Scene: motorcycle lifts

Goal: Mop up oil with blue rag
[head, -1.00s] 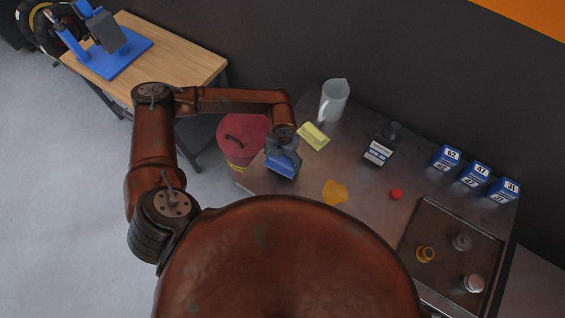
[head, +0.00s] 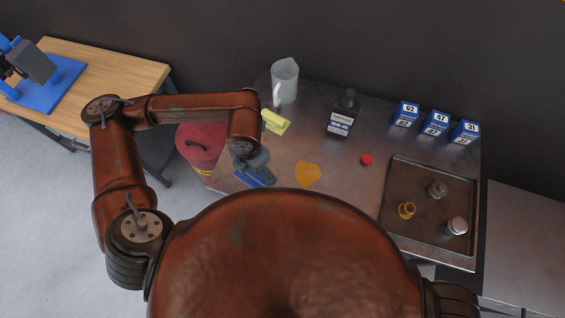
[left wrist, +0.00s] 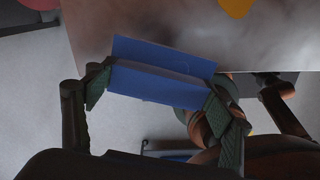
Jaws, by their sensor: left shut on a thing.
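My left gripper (head: 252,164) is shut on a folded blue rag (head: 254,178) over the bench's left front part. In the left wrist view the rag (left wrist: 160,70) spans the two fingers of the gripper (left wrist: 160,97). The oil is a flat orange-yellow puddle (head: 308,175) on the metal bench (head: 335,205), to the right of the rag with a gap between them. Part of the puddle (left wrist: 236,6) shows at the left wrist view's top edge. Whether the rag touches the bench is unclear. My right gripper is out of view.
A yellow object (head: 275,121), a grey jug (head: 286,82) and a dark bottle (head: 340,118) stand behind. A red ball-like thing (head: 366,159) and a metal tray (head: 425,235) lie right. Blue numbered boxes (head: 436,125) line the back. A red bin (head: 200,146) stands left.

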